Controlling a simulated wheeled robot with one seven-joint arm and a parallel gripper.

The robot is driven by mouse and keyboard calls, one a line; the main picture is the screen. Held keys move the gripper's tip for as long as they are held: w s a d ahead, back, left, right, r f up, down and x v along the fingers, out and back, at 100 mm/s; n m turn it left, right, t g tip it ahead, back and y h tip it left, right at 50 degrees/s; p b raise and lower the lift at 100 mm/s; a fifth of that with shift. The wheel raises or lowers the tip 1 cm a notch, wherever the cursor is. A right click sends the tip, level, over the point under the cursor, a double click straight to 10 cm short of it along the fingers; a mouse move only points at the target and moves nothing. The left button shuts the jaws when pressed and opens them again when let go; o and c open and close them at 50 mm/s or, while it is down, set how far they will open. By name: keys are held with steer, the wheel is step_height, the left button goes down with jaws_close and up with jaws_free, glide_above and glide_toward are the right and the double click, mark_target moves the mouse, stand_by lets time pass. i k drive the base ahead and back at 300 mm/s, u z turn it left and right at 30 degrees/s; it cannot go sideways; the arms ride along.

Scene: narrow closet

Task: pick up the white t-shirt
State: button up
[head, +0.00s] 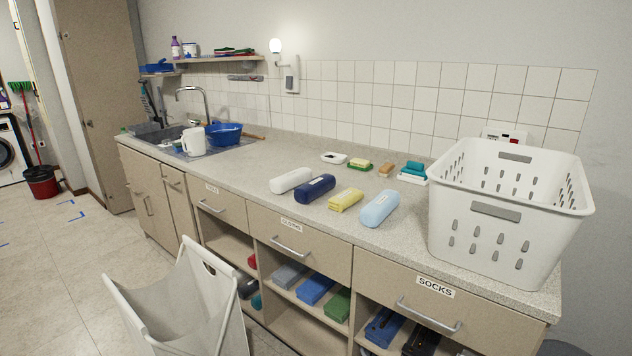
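A white rolled cloth bundle (291,180), which looks like the white t-shirt, lies on the speckled grey countertop (240,180) near the middle of the head view. It lies at the left end of a loose row, just left of a navy rolled bundle (315,188) with a pale label. The white bundle looks fully visible, with nothing on top of it. My gripper is not in the head view.
A yellow folded cloth (345,200) and a light blue roll (379,208) lie further right. A tall white basket (512,210) stands at the counter's right end. A blue bowl (225,134) sits by the sink. A pale hamper (180,300) stands on the floor before the drawers.

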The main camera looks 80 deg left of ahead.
mark_target(279, 184)
steer(key=u, duration=2.6)
steer(key=i, duration=2)
steer(key=z, duration=0.05)
